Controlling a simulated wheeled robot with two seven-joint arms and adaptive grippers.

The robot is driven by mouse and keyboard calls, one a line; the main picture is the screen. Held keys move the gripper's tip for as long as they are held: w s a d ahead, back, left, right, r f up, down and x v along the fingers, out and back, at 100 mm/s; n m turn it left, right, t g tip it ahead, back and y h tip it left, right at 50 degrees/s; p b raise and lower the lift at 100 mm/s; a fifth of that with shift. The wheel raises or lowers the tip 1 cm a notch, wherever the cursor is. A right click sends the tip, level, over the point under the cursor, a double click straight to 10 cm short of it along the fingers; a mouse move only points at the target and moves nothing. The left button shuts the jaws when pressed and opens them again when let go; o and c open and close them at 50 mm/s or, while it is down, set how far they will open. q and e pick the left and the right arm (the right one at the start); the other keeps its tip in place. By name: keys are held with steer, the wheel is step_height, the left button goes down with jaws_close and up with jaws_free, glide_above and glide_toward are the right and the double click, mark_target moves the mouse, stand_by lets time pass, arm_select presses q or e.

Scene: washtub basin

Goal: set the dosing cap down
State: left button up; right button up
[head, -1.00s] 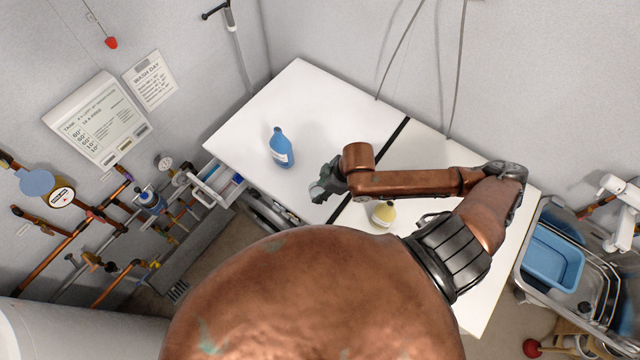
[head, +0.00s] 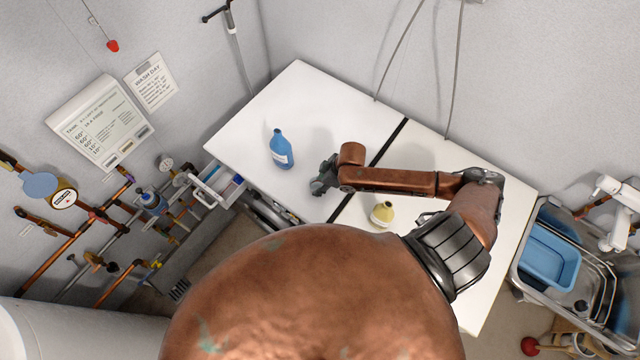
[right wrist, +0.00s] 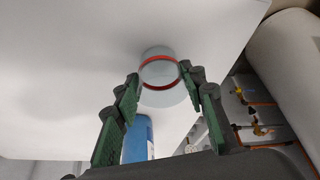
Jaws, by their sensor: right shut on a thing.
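The dosing cap (right wrist: 160,75) is a small grey, see-through cup with a red ring, in the upper middle of the right wrist view. My right gripper (right wrist: 161,80) is shut on it, with one green-padded finger on each side. In the head view the right gripper (head: 321,184) is over the white worktop (head: 310,95), near its front edge and right of the blue bottle (head: 281,150). I cannot make out the cap clearly there. I cannot tell whether it touches the worktop. My left gripper is not in view.
A pale yellow bottle (head: 382,213) stands on the worktop below my right forearm. An open drawer (head: 218,187) is at the left front. A sink with a blue basin (head: 550,258) is at the right. The worktop behind the gripper is clear.

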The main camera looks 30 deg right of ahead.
steer(key=o, duration=0.9)
steer(key=shift+f, duration=0.1)
steer(key=v, duration=1.2)
